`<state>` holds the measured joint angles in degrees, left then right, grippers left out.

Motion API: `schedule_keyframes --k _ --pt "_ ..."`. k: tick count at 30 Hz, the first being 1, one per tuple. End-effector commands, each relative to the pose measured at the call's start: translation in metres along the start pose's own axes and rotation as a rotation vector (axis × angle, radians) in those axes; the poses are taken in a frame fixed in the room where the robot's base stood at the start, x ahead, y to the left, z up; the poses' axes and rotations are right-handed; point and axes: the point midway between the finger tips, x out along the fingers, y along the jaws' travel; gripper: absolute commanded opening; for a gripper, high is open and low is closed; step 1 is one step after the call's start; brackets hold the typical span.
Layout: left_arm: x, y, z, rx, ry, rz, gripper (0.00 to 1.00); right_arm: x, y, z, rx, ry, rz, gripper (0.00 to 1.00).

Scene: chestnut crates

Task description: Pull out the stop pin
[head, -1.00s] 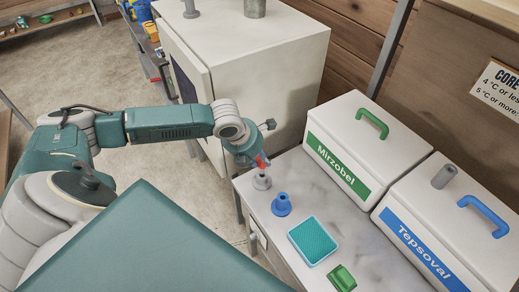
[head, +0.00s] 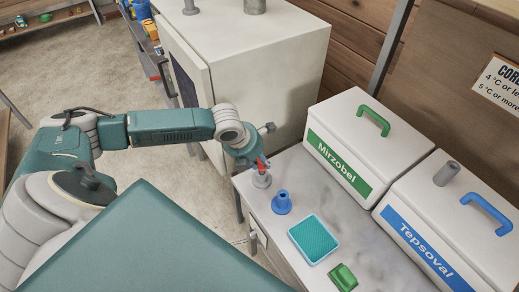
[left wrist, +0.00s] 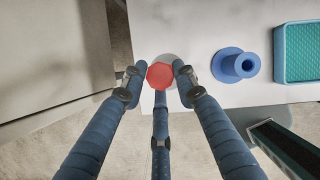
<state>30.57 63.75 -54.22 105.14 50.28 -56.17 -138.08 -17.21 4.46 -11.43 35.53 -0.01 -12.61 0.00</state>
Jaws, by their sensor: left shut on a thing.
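The red stop pin (head: 262,166) stands at the left end of the marble-topped bench, over a grey flanged holder (head: 262,181). In the left wrist view the red hexagonal head of the pin (left wrist: 160,75) sits between my fingertips, with the pale holder behind it. My left gripper (left wrist: 159,78) is shut on the pin, its fingers on either side of the head. The gripper also shows in the head view (head: 256,160), reaching in from the left. The fingers partly hide the pin, and its lower end cannot be seen. My right gripper is out of view.
A blue flanged holder (head: 281,203) stands close to the right. A teal mat in a tray (head: 313,239) and a green block (head: 342,277) lie farther along. Two white boxes, Mirzobel (head: 338,166) and Tepsoval (head: 417,246), line the back. A white cabinet (head: 262,70) stands behind the gripper.

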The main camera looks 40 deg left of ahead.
Motion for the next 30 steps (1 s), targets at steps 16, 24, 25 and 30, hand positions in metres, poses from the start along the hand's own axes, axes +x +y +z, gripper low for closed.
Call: schedule_keyframes --k 16,24,25,30 --pt "0.016 0.001 -0.007 0.0 -0.001 -0.001 0.0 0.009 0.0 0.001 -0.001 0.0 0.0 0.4" --pt "0.023 0.002 -0.01 0.0 -0.001 -0.001 0.0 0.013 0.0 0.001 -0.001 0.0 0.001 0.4" --pt "0.024 0.002 -0.01 0.0 -0.001 -0.001 0.0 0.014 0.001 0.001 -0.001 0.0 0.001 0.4" --pt "0.026 0.002 -0.011 0.001 -0.001 0.0 0.39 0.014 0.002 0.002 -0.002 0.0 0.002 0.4"
